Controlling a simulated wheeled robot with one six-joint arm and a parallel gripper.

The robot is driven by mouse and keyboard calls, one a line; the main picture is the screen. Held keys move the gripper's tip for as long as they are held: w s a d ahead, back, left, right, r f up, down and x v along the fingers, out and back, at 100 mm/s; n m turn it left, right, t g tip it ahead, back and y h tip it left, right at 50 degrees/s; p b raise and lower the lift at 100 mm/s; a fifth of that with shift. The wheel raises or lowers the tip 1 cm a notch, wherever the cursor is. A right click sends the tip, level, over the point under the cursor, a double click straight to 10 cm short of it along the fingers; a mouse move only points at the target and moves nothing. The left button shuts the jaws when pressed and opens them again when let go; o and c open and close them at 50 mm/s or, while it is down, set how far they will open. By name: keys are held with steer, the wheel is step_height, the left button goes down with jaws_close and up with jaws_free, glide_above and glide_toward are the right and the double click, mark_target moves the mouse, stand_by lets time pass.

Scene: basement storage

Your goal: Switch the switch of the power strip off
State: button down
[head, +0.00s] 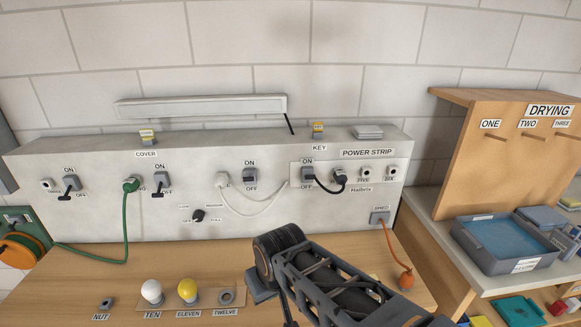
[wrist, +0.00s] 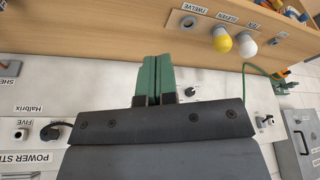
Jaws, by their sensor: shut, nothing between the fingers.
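The power strip (head: 350,184) is a pale panel on the right part of the grey wall box, under its POWER STRIP label. Its switch (head: 307,174) is a small dark rocker at the panel's left end, with ON above it; I cannot tell its position surely. A black plug (head: 340,177) with a black cord sits right of the switch. In the wrist view the strip (wrist: 30,110) shows upside down at left; the switch is hidden behind my gripper. My gripper (wrist: 152,60) has green fingers, shut and empty, in front of the box. Its fingertips do not show clearly in the head view.
Other ON/OFF switches (head: 250,175) line the box, with a green plug (head: 130,185) and cord. White and yellow bulbs (head: 188,290) stand on the wooden bench.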

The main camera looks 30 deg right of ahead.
steer(key=shift+d, duration=0.1)
steer(key=w+d+r+m+t+h+p, duration=0.1)
steer(key=w+d+r+m+p, duration=0.3)
steer(key=w+d+r, duration=0.7)
steer(key=w+d+r+p, duration=0.1)
steer(key=w+d+r, duration=0.3)
steer(key=d+r, duration=0.1)
steer(key=w+d+r+m+h+p, duration=0.1)
steer(key=w+d+r+p, duration=0.1)
steer(key=w+d+r, duration=0.3)
steer(key=d+r, duration=0.1)
steer(key=d, duration=0.2)
steer(key=shift+w+d+t+h, duration=0.2)
steer(key=shift+d+t+h, duration=0.1)
steer(key=shift+t, duration=0.1)
steer(key=shift+p, duration=0.3)
steer(key=p, duration=0.2)
glide_above(310, 176)
steer(key=f, duration=0.9)
steer(key=shift+w+d, duration=0.2)
steer(key=shift+w, duration=0.2)
steer(key=shift+s+a+f, duration=0.1)
steer(key=shift+s+f, duration=0.05)
steer(key=shift+f, duration=0.35)
steer(key=shift+s+a+f, duration=0.1)
steer(key=shift+s+f, duration=0.05)
steer(key=shift+f, duration=0.3)
steer(key=shift+s+f+p, duration=0.2)
steer(key=shift+f+p, duration=0.1)
steer(key=shift+f, duration=0.55)
